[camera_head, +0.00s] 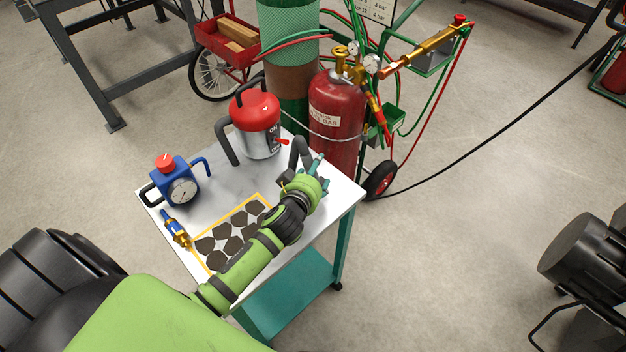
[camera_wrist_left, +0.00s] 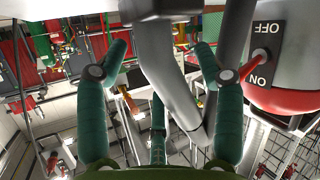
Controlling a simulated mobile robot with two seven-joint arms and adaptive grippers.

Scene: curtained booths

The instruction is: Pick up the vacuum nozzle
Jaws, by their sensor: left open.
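The vacuum (camera_head: 257,122) has a red top and a silver body with an ON/OFF switch, and stands at the back of the small white-topped table. A dark grey bent tube, which looks like the vacuum nozzle (camera_head: 300,148), stands to its right. My left gripper (camera_head: 318,172), with teal fingers, is just in front of this tube at the table's right side. In the left wrist view the fingers (camera_wrist_left: 160,55) are open, with a grey tube (camera_wrist_left: 168,75) running between them. I cannot tell whether they touch it. My right gripper is not in view.
On the table (camera_head: 212,198), a blue gauge device (camera_head: 177,184), a blue-and-brass fitting (camera_head: 177,232) and a yellow-framed panel with dark patches (camera_head: 228,243) lie left of my arm. A red gas cylinder (camera_head: 337,120) stands close behind.

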